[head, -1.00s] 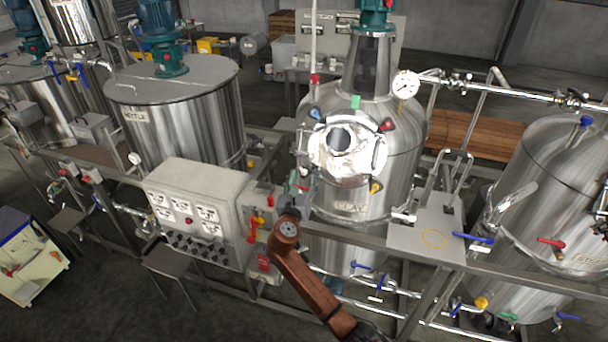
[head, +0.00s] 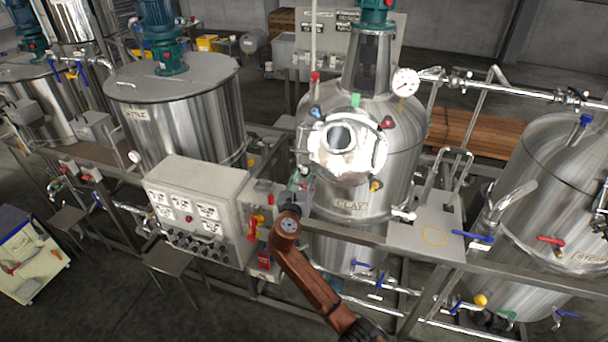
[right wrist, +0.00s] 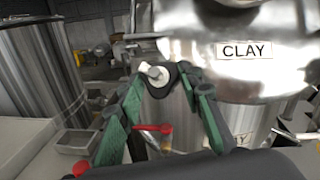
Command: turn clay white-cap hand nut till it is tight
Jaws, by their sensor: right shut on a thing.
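The CLAY tank (head: 347,225) carries a shiny round manway lid (head: 365,155) with coloured-cap hand nuts around it. The white-cap hand nut (right wrist: 153,72) shows in the right wrist view, a pale cap with a bolt end in it, left of the CLAY label (right wrist: 244,50). My right gripper (right wrist: 160,82) has its green fingers on either side of the nut and is shut on it. In the head view my right gripper (head: 298,186) is at the lid's lower left, and the nut is small there. My left gripper is not in view.
A frame rail runs in front of the tank. Blue-cap (head: 315,114), red-cap (head: 387,123) and yellow-cap (head: 376,186) nuts surround the lid.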

